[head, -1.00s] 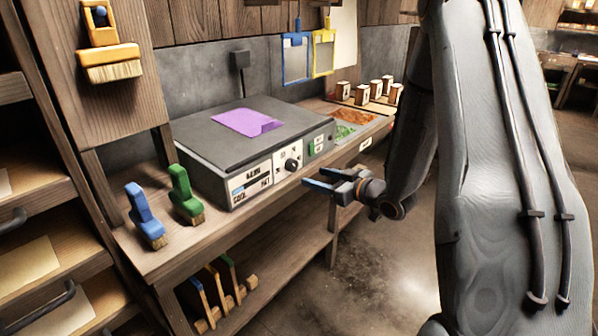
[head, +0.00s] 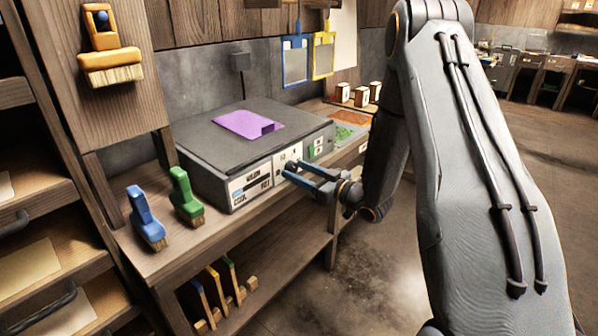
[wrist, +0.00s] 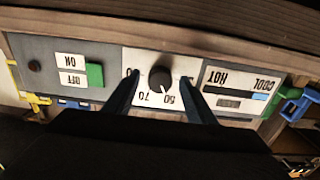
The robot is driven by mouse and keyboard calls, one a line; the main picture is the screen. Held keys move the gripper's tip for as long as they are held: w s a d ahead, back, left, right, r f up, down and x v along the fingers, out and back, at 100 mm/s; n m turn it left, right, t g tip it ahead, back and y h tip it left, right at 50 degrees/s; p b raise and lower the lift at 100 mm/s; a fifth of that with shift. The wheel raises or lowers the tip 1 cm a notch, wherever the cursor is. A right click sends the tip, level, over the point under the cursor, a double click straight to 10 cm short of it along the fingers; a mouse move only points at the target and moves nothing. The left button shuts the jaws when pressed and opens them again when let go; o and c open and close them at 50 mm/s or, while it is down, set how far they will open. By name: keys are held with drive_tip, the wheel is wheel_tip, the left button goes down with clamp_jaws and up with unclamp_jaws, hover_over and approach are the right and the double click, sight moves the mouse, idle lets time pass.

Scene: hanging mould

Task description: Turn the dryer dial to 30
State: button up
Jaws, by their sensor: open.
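The dryer (head: 250,150) is a grey box on the bench with a white front panel. Its dial (wrist: 160,78) is a round black knob, with printed numbers around it that appear upside down in the wrist view; 50 and 70 are readable. A pale pointer mark on the knob seems to face the 50 side. My gripper (head: 288,171) is open in front of the panel. In the wrist view its two fingers lie either side of the dial, and I cannot tell whether they touch it. In the head view the fingers mostly hide the dial.
A purple sheet (head: 247,124) lies on the dryer. A green switch (wrist: 95,75) and a COOL/HOT panel (wrist: 240,88) flank the dial. Blue (head: 146,216) and green (head: 186,196) brushes stand at the bench's left. Open floor lies in front.

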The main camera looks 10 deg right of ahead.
drive_tip(key=c, duration=1)
drive_tip(key=shift+c, duration=0.2)
drive_tip(key=shift+w+n, duration=0.1)
drive_tip(key=shift+n, duration=0.2)
drive_tip(key=n+b, duration=0.2)
drive_tip(key=n, duration=0.3)
drive_tip(key=n+b, duration=0.2)
drive_tip(key=n, duration=0.4)
drive_tip(key=shift+d, duration=0.1)
drive_tip(key=shift+n+b, duration=0.3)
